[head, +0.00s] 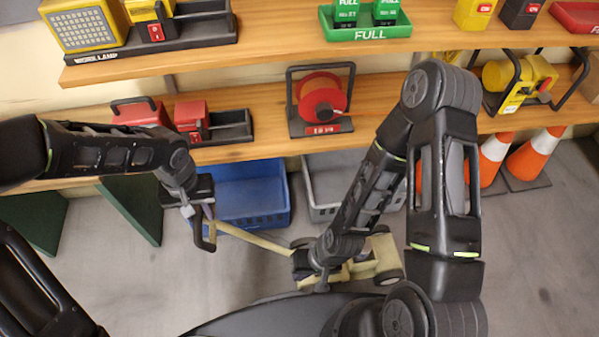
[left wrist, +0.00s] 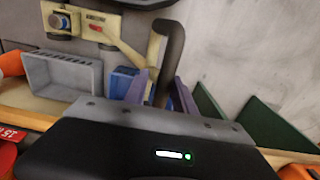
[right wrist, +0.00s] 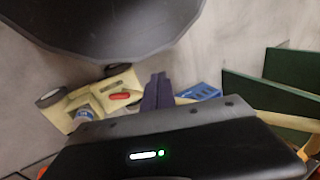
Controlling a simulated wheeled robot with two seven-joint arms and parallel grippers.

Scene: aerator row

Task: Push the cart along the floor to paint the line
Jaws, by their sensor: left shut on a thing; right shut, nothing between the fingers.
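The line-painting cart (head: 376,262) is cream-yellow with dark wheels and stands on the grey floor at lower centre. Its long pale bar (head: 250,238) runs left to a black handle grip (head: 207,243). My left gripper (head: 209,212) is shut on this grip; in the left wrist view the black grip (left wrist: 170,45) rises between its purple fingers. My right gripper (right wrist: 158,78) is shut and empty, above the cart's bar side. The cart body (right wrist: 90,103) shows beside its fingers in the right wrist view, with a red part (right wrist: 120,96). My right arm hides part of the cart.
A blue crate (head: 250,218) and a grey crate (head: 322,211) stand behind the cart under wooden shelves (head: 250,149). Green panels (head: 133,205) stand at left, orange-white cones (head: 537,155) at right. Open floor (head: 545,260) lies right of the cart.

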